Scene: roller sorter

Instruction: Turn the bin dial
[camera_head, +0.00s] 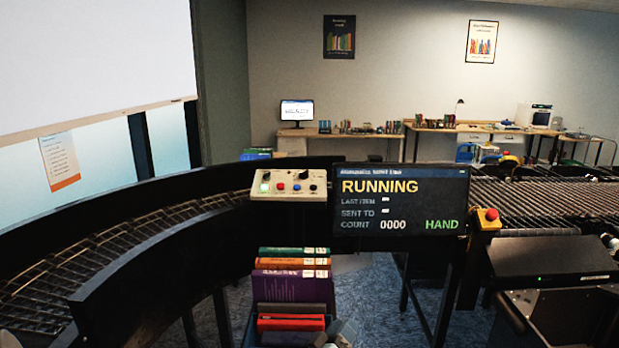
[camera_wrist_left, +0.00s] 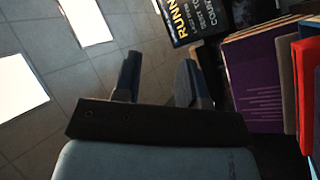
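The control box (camera_head: 288,183) is a cream panel on the roller line's edge, left of the display. It carries a lit green button, a red one, a blue one and a small dark knob (camera_head: 313,187) at the right, which looks like the bin dial. Its pointer is too small to read. My left gripper (camera_head: 343,332) shows at the bottom of the head view, well below the panel, by the books. In the left wrist view the left gripper (camera_wrist_left: 158,78) has its fingers apart with nothing between them. The dial is not seen there. My right gripper is in neither view.
The display (camera_head: 400,200) reads RUNNING, COUNT 0000 and HAND. A red emergency button (camera_head: 491,214) on a yellow box stands right of it. A row of books (camera_head: 290,285) stands below the panel, close to my left gripper. A curved roller conveyor (camera_head: 90,255) runs at left.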

